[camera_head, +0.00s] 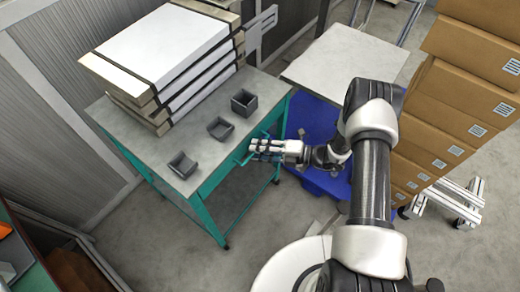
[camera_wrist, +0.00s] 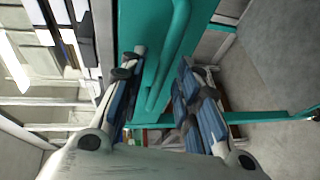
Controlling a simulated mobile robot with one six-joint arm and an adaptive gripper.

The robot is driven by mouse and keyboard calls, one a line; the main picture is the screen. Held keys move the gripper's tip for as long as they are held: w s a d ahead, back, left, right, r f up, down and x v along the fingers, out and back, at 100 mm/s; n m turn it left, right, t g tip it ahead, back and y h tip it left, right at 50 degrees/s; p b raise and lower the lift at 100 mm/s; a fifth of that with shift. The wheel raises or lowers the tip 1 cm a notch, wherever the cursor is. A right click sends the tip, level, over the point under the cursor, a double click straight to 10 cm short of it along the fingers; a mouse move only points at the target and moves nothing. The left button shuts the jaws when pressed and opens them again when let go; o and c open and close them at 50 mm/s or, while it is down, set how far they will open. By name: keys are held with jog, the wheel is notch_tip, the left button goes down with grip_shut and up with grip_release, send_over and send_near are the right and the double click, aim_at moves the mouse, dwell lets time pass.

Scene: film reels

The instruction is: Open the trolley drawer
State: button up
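The teal trolley (camera_head: 205,212) has a grey top and a teal drawer front (camera_wrist: 138,32) facing my arm. In the head view the front looks flush under the top, with no gap that I can make out. A teal bar handle (camera_wrist: 166,58) runs along the drawer front in the wrist view. My gripper (camera_head: 254,150) is at the trolley's front edge, its fingers reaching toward the drawer. In the wrist view my gripper (camera_wrist: 158,95) is open, with one blue-padded finger on each side of the handle. Whether either finger touches it I cannot tell.
Three small dark bins (camera_head: 182,165) and a stack of flat white-and-tan cases (camera_head: 165,50) are on the trolley top. A blue base (camera_head: 318,185) under a pale-topped table (camera_head: 345,60) stands behind my gripper. Stacked cardboard boxes (camera_head: 460,100) are at right.

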grip_shut()
dwell(0.6)
